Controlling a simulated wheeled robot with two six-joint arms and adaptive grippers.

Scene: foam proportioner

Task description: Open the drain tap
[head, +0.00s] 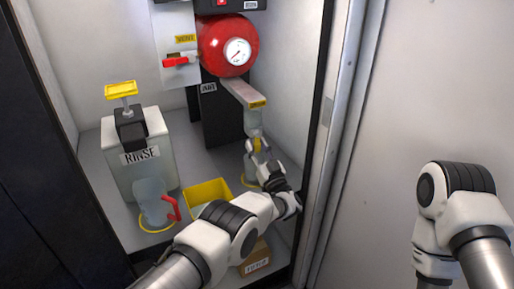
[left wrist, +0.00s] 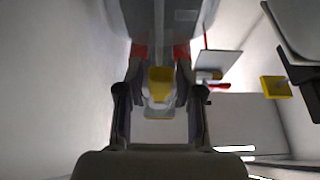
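The left gripper (head: 258,148) is below a metal arm with a yellow label (head: 258,104), which sticks out under the red tank (head: 228,46). A clear cylinder (head: 253,118) hangs below the label. A yellow piece (head: 257,144), perhaps the drain tap's handle, sits at the fingers. In the left wrist view the yellow piece (left wrist: 160,84) lies between the two fingers (left wrist: 160,78), with a gap on each side. The fingers look open around it, not closed on it. The label is too small to read. The right gripper is out of view; only part of my right arm shows.
A red-handled valve (head: 178,62) sits left of the tank. The RINSE container (head: 140,150) with a yellow-topped pump and a clear jug with a red handle (head: 172,208) stand left. A yellow bin (head: 206,190) and cardboard box (head: 256,262) are near my left arm. The cabinet's right frame is close.

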